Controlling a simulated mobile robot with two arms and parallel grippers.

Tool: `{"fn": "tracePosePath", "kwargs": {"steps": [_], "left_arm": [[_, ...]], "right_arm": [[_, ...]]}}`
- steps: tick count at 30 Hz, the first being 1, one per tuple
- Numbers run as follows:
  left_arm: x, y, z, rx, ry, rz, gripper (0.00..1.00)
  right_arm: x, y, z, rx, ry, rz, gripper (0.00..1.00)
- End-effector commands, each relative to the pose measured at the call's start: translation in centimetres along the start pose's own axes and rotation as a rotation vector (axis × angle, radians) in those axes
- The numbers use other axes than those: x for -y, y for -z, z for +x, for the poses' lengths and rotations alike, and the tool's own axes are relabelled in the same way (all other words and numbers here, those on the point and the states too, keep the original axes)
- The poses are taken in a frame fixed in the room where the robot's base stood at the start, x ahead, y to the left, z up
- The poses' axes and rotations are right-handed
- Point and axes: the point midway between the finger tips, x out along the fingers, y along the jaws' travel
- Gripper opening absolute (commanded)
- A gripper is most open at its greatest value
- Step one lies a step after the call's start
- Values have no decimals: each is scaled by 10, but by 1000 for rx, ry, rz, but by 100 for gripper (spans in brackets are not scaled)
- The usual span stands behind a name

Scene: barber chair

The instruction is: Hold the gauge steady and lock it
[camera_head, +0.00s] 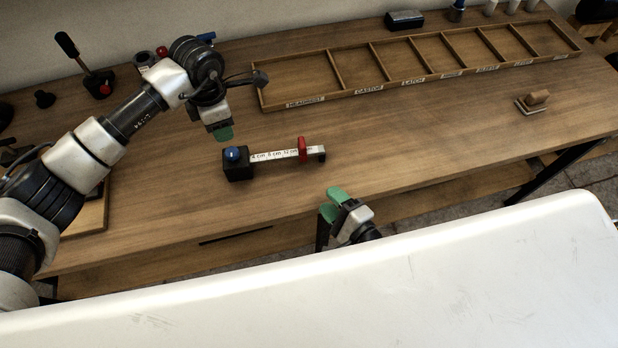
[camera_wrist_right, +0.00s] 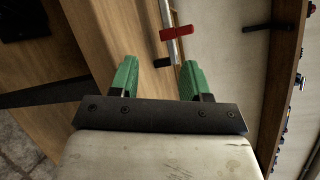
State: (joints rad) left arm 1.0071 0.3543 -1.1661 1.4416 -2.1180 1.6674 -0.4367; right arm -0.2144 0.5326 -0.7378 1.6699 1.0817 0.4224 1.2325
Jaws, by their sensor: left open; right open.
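The gauge (camera_head: 275,155) lies on the wooden table. It has a black block with a blue knob (camera_head: 232,154) at its left end, a white scale marked in cm, and a red slider (camera_head: 302,149) near its right end. In the right wrist view the red slider (camera_wrist_right: 179,33) shows beyond my fingers. My left gripper (camera_head: 223,133), with green fingertips, is above and behind the knob, apart from it. My right gripper (camera_head: 331,203) is at the table's front edge, in front of the gauge's right end. Its green fingers (camera_wrist_right: 157,80) are spread and empty.
A labelled wooden compartment tray (camera_head: 345,95) runs along the back. A wooden brush-like block (camera_head: 533,101) stands at the right. A lever with a red button (camera_head: 98,82) stands at the back left. A white surface (camera_head: 400,275) fills the foreground. The table right of the gauge is clear.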

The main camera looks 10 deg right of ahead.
Motion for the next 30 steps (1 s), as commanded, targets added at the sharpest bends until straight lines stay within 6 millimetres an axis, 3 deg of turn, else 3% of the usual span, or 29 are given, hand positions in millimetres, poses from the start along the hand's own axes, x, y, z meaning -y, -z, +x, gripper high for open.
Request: {"fn": "tracePosePath", "kwargs": {"steps": [6,12,16,22,30], "left_arm": [[0,0,0,0,0,0,43],[0,0,0,0,0,0,43],[0,0,0,0,0,0,43],[0,0,0,0,0,0,43],[0,0,0,0,0,0,43]], "right_arm": [[24,-17,42,-124,260,578,47],[29,-23,60,-178,445,998,47],[25,-25,64,-184,490,1123,47],[28,-21,76,-182,508,1166,47],[43,-3,118,-180,507,1163,47]]}}
